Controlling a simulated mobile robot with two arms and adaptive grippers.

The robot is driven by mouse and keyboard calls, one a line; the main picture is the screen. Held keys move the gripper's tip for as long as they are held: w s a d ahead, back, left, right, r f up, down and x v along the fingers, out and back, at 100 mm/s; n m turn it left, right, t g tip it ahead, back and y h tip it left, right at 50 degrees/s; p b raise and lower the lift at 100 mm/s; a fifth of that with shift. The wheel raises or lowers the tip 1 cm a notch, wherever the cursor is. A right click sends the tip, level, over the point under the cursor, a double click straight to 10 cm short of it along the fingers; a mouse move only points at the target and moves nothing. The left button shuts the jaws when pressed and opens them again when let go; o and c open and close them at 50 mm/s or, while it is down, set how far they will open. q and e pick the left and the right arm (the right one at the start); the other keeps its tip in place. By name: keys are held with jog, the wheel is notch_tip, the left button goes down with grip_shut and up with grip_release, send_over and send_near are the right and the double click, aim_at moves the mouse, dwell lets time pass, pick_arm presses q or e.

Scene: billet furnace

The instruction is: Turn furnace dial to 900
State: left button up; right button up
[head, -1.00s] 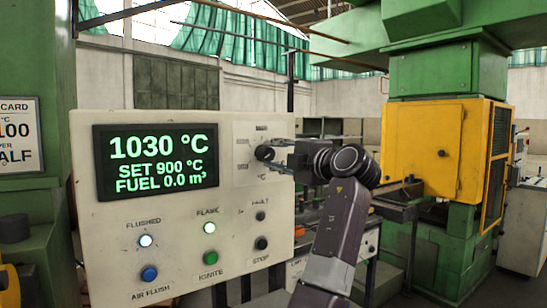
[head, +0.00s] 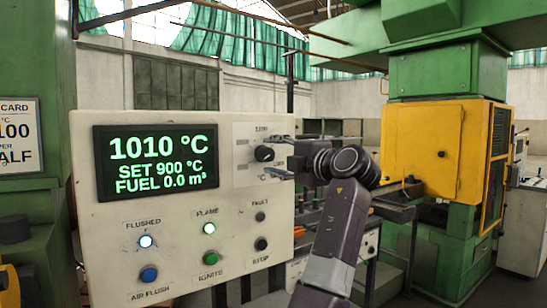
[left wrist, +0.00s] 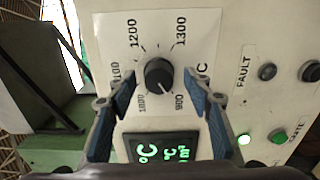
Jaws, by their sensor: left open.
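The furnace dial (head: 264,154) is a round black knob on the upper right of the pale control panel. The left wrist view shows the dial (left wrist: 158,74) with its white mark toward the 900 label. My left gripper (head: 281,157) is open, with one finger above and one below the dial. In the left wrist view, its fingers (left wrist: 160,80) stand apart on both sides of the knob, with gaps visible. The display (head: 156,160) reads 1010 °C, SET 900 °C and FUEL 0.0 m³. My right gripper is not in view.
Below the display are a lit FLUSHED lamp (head: 146,241), a lit green FLAME lamp (head: 209,228), a blue AIR FLUSH button (head: 149,274) and a black STOP button (head: 261,244). A yellow cabinet (head: 422,152) on a green machine stands at the right.

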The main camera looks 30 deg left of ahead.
pick_arm(q)
jog(key=v, duration=1.2)
